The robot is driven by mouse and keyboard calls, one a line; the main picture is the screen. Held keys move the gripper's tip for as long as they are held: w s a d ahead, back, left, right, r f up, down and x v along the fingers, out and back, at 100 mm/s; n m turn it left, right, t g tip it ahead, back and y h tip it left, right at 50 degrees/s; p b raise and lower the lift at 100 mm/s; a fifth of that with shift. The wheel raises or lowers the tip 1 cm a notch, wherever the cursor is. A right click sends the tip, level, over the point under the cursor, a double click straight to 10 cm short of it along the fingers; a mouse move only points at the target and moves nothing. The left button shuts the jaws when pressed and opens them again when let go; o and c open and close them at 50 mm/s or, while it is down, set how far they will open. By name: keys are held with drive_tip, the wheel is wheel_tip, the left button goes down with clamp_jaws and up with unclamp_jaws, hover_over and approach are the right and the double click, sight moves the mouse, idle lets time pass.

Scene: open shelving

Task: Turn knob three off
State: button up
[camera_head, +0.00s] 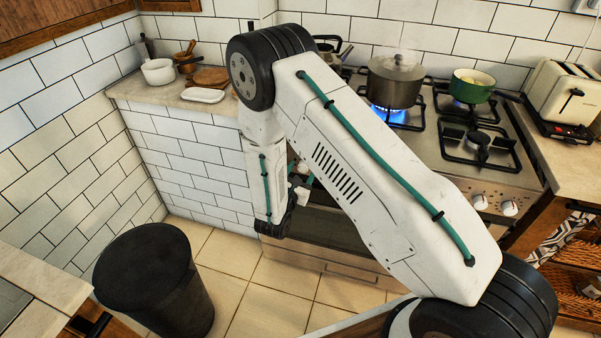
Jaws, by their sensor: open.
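The stove (530,172) stands at the right, with two white knobs visible on its front panel: a left one (480,202) and a right one (509,208). Other knobs are hidden behind my arm, and I cannot tell which is knob three. Blue flame (390,114) burns under the steel pot (394,84), and a fainter blue glow shows under the green pot (473,87). My gripper (300,191) is only partly seen in front of the stove, past the hanging wrist. Its fingertips are hidden behind my arm, and contact with a knob cannot be told.
A black bin (155,285) stands on the tiled floor at the lower left. A kettle (330,50) is at the back of the stove. A toaster (565,95) is on the right counter. A white pot (158,72) and tray (203,95) are on the left counter. Floor between is clear.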

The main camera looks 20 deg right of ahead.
drive_tip(key=c, duration=1)
drive_tip(key=shift+m, duration=0.4)
drive_tip(key=m, duration=0.3)
drive_tip(key=shift+r, duration=0.1)
drive_tip(key=m, duration=0.3)
drive_tip(key=shift+y, duration=0.3)
drive_tip(key=m, duration=0.6)
drive_tip(key=shift+r+m+y, duration=0.15)
drive_tip(key=shift+m+y, duration=0.15)
drive_tip(key=o, duration=1)
